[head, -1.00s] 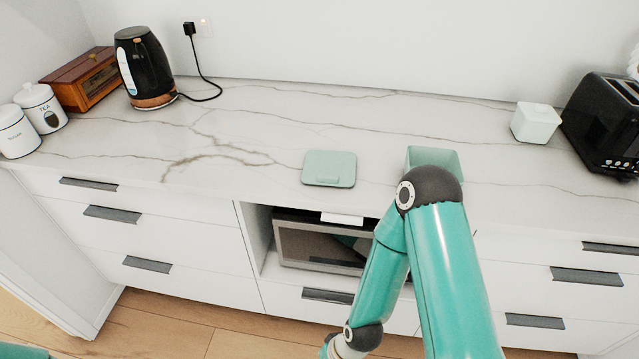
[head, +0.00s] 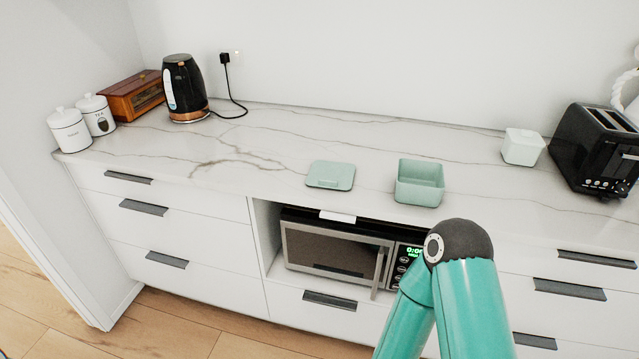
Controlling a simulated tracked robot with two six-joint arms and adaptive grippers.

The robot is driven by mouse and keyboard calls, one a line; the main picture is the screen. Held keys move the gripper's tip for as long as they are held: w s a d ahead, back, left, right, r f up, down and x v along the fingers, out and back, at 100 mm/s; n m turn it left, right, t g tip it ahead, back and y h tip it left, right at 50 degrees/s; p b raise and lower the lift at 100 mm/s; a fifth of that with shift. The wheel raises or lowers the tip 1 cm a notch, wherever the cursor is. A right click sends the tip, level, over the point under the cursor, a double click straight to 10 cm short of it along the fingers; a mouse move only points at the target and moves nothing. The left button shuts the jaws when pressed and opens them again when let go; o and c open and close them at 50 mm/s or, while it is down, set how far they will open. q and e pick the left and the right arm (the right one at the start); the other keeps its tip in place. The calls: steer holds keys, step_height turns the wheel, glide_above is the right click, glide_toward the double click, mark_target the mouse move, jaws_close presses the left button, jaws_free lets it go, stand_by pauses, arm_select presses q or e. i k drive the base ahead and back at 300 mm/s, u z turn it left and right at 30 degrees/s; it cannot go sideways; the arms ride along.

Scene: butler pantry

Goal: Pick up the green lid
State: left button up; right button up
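The green lid (head: 330,175) is a flat, pale green square with a small tab on its front edge. It lies flat on the marble counter, above the microwave. A matching open green container (head: 419,182) stands to its right, apart from it, and looks empty. My teal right arm is bent at the lower right, below the container and in front of the cabinets. Its gripper is out of the frame. My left gripper is not in view either. Nothing touches the lid.
A microwave (head: 335,250) sits in the niche below the counter (head: 270,130). A kettle (head: 185,88), wooden box (head: 134,95) and white canisters (head: 70,131) stand left. A white box (head: 522,147) and black toaster (head: 597,150) stand right. Counter around the lid is clear.

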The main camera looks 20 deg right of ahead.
mark_target(325, 174)
steer(key=z, duration=0.15)
steer(key=i, duration=0.9)
steer(key=u, duration=0.05)
